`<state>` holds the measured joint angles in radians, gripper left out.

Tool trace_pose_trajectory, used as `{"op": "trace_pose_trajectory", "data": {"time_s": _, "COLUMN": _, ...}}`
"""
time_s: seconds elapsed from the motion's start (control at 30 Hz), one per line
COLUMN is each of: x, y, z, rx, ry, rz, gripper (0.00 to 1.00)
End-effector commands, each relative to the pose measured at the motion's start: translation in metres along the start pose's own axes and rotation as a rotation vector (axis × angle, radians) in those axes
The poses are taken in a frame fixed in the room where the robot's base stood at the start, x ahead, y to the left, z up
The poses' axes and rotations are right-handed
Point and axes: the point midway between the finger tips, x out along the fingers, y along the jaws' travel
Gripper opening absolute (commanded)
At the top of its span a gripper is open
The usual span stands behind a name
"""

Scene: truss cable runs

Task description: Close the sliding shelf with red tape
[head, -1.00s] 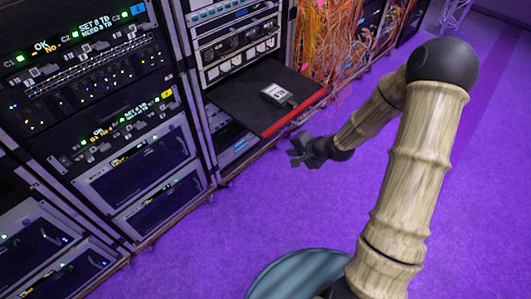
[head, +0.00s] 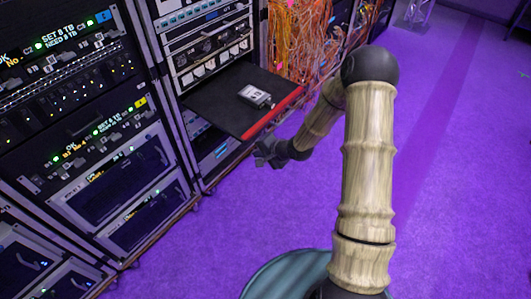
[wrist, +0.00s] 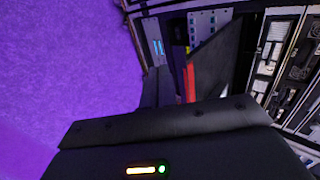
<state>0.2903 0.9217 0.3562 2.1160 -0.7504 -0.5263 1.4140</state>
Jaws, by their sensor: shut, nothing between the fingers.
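The sliding shelf (head: 215,105) is a flat black tray pulled out of the rack, with red tape (head: 273,112) along its front edge. A small grey device (head: 256,95) lies on top of it. My gripper (head: 262,155) is shut and empty, just in front of and below the taped edge near its lower corner; I cannot tell if it touches. In the wrist view the red tape (wrist: 190,83) and the dark shelf (wrist: 213,62) show beyond the black gripper body, which hides part of the scene.
Server racks with lit panels (head: 85,75) stand to the left of the shelf. Orange cables (head: 300,40) hang in the rack just right of it. The purple floor (head: 440,190) is clear in front and to the right.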

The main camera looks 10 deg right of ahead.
Motion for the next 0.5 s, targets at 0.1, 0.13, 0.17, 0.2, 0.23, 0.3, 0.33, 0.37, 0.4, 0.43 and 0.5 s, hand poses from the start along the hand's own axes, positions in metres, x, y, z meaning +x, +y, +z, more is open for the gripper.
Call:
{"op": "trace_pose_trajectory", "data": {"time_s": 0.1, "x": 0.023, "y": 0.001, "z": 0.001, "rx": -0.001, "ry": -0.001, "rz": 0.000, "gripper": 0.00}}
{"op": "trace_pose_trajectory", "data": {"time_s": 0.13, "x": 0.028, "y": 0.001, "z": 0.001, "rx": -0.002, "ry": -0.002, "rz": 0.000, "gripper": 0.00}}
{"op": "trace_pose_trajectory", "data": {"time_s": 0.17, "x": 0.033, "y": 0.000, "z": 0.001, "rx": -0.002, "ry": -0.001, "rz": 0.000, "gripper": 0.00}}
{"op": "trace_pose_trajectory", "data": {"time_s": 0.2, "x": 0.036, "y": -0.008, "z": 0.001, "rx": -0.003, "ry": 0.000, "rz": -0.002, "gripper": 0.00}}
{"op": "trace_pose_trajectory", "data": {"time_s": 0.23, "x": 0.040, "y": -0.012, "z": 0.000, "rx": -0.004, "ry": 0.000, "rz": -0.002, "gripper": 0.00}}
{"op": "trace_pose_trajectory", "data": {"time_s": 0.3, "x": 0.047, "y": -0.018, "z": 0.000, "rx": -0.002, "ry": 0.000, "rz": -0.002, "gripper": 0.00}}
{"op": "trace_pose_trajectory", "data": {"time_s": 0.33, "x": 0.049, "y": -0.021, "z": 0.000, "rx": -0.003, "ry": 0.000, "rz": -0.002, "gripper": 0.00}}
{"op": "trace_pose_trajectory", "data": {"time_s": 0.37, "x": 0.051, "y": -0.022, "z": 0.000, "rx": -0.003, "ry": 0.000, "rz": -0.001, "gripper": 0.00}}
{"op": "trace_pose_trajectory", "data": {"time_s": 0.4, "x": 0.054, "y": -0.025, "z": 0.000, "rx": -0.002, "ry": 0.000, "rz": -0.001, "gripper": 0.00}}
{"op": "trace_pose_trajectory", "data": {"time_s": 0.43, "x": 0.055, "y": -0.026, "z": 0.000, "rx": -0.001, "ry": 0.000, "rz": -0.001, "gripper": 0.00}}
{"op": "trace_pose_trajectory", "data": {"time_s": 0.5, "x": 0.057, "y": -0.028, "z": 0.000, "rx": -0.001, "ry": 0.000, "rz": -0.001, "gripper": 0.00}}
